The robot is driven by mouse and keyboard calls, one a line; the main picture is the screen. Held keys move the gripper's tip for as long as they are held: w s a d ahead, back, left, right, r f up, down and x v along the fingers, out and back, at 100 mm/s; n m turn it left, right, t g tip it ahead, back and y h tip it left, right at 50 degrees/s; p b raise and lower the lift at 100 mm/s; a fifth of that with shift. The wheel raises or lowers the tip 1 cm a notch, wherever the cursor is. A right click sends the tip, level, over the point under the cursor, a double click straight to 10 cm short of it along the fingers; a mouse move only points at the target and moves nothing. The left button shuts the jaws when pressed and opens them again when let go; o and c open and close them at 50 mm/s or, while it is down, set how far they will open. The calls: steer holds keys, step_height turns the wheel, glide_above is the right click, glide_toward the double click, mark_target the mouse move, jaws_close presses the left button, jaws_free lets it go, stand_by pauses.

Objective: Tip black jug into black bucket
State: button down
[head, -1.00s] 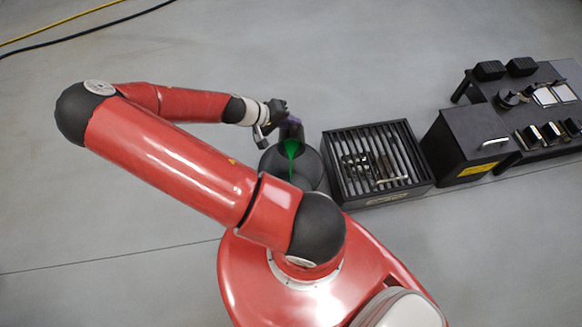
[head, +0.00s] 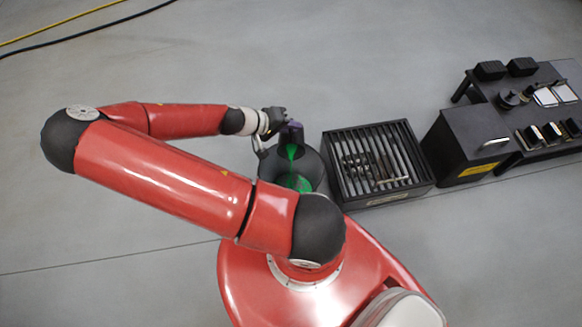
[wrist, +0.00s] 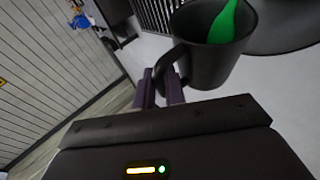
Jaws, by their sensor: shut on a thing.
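The black jug (head: 291,134) is tilted over the rim of the black bucket (head: 268,172). A green stream runs from its mouth, and green material lies inside the bucket. My gripper (head: 277,121) is beside the jug. In the wrist view, the purple fingers of my gripper (wrist: 165,86) are closed on the handle of the black jug (wrist: 212,66). Green shows at the jug's mouth there, and the dark curved shape at the upper right looks like part of the bucket (wrist: 288,38). The jug's inside is mostly hidden in the head view.
A black slatted crate (head: 408,128) with small dark parts on it stands right of the bucket. Further right are a black box (head: 468,140) with a handle and a black bench (head: 548,88) with several items. The floor left and behind is clear except for cables (head: 70,38).

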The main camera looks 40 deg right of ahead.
steer(key=shift+s+a+r+m+h, duration=0.15)
steer(key=shift+s+a+m+h, duration=0.2)
steer(key=shift+s+a, duration=0.2)
